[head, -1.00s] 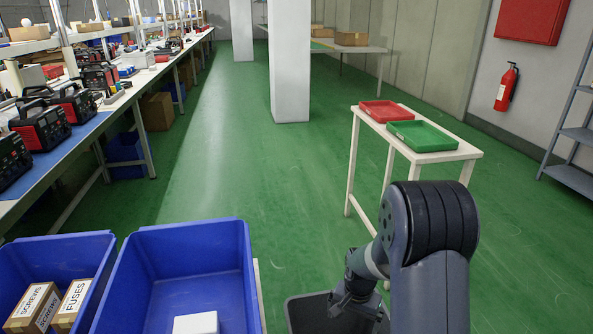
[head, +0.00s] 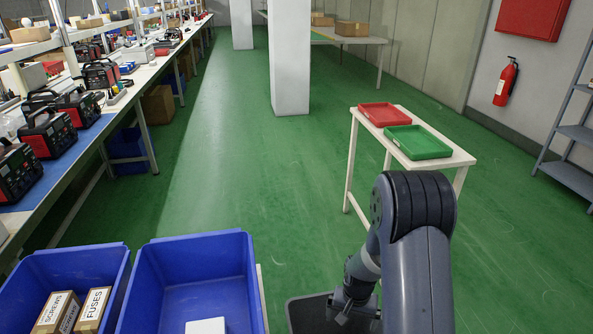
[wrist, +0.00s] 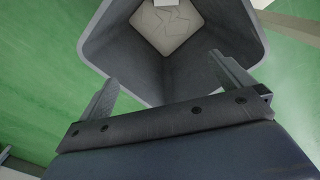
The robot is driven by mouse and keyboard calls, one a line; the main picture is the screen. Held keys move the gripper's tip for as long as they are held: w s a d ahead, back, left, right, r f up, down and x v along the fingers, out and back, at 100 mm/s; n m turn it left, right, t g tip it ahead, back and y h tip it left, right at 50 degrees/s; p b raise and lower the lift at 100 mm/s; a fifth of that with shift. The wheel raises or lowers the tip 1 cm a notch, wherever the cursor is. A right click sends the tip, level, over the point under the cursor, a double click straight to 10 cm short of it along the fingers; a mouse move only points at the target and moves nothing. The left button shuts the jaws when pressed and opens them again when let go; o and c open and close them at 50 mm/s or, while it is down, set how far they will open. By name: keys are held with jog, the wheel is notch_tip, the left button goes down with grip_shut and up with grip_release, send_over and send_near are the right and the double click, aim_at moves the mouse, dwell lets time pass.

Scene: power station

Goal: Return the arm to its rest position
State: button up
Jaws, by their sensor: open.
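My arm is folded at the lower right of the head view. My gripper (head: 345,308) hangs low beside the column of my arm, over a dark bin-like container (head: 306,312). In the wrist view my gripper (wrist: 172,88) has its two fingers wide apart with nothing between them. The grey, open-topped container (wrist: 190,70) lies beyond the fingers, with a pale crumpled-looking bottom and a small white object (wrist: 165,3) at the top edge of the view.
Two blue bins (head: 243,262) stand at the lower left, holding small boxes (head: 93,308) and a white item (head: 206,326). A small white table (head: 440,166) carries a red tray (head: 384,114) and a green tray (head: 416,142). Green floor (head: 250,180) is clear ahead.

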jog(key=s+r+n+p, duration=0.3)
jog(key=r+p, duration=0.3)
jog(key=p, duration=0.6)
jog(key=shift+d, duration=0.15)
jog(key=shift+s+r, duration=0.1)
jog(key=shift+s, duration=0.05)
dwell(0.4)
